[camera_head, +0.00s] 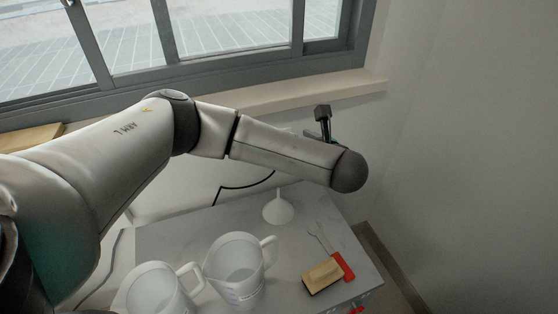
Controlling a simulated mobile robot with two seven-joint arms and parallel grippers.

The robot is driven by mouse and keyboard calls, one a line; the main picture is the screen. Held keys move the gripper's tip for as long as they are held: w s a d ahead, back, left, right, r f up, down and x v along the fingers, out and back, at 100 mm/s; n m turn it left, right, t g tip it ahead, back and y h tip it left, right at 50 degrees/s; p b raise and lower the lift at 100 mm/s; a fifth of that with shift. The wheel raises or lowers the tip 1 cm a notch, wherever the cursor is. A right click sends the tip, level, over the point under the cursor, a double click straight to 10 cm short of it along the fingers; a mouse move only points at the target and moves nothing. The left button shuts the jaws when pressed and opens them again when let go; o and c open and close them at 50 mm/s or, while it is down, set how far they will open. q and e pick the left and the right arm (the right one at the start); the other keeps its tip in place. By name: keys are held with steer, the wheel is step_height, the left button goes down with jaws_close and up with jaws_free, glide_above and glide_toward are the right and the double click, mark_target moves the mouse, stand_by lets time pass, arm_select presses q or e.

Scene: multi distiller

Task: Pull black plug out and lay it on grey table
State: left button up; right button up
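My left arm reaches in from the left across the middle of the view, and its rounded dark wrist end hides much of the wall behind it. A small black block on a dark stem (323,115) shows just above the wrist, in front of the wall below the sill. I cannot tell whether it is part of my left gripper or the black plug. A thin black cable (245,187) runs along the wall and goes behind my arm. The grey table (190,236) is below the arm. My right gripper is not in view.
A window sill (290,98) runs behind. Bare tabletop shows at the back left and around the funnel.

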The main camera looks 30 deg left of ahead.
arm_select(q)
step_height(320, 180, down, 6)
steer(key=b, duration=0.4)
steer(key=shift+r, duration=0.1)
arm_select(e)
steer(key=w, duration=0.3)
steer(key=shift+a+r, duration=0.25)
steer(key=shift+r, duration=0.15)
arm_select(q)
steer(key=shift+w, duration=0.1)
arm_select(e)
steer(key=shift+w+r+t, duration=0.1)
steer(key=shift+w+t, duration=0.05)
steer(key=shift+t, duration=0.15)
arm_select(q)
steer(key=b+x, duration=0.6)
steer(key=x, duration=0.3)
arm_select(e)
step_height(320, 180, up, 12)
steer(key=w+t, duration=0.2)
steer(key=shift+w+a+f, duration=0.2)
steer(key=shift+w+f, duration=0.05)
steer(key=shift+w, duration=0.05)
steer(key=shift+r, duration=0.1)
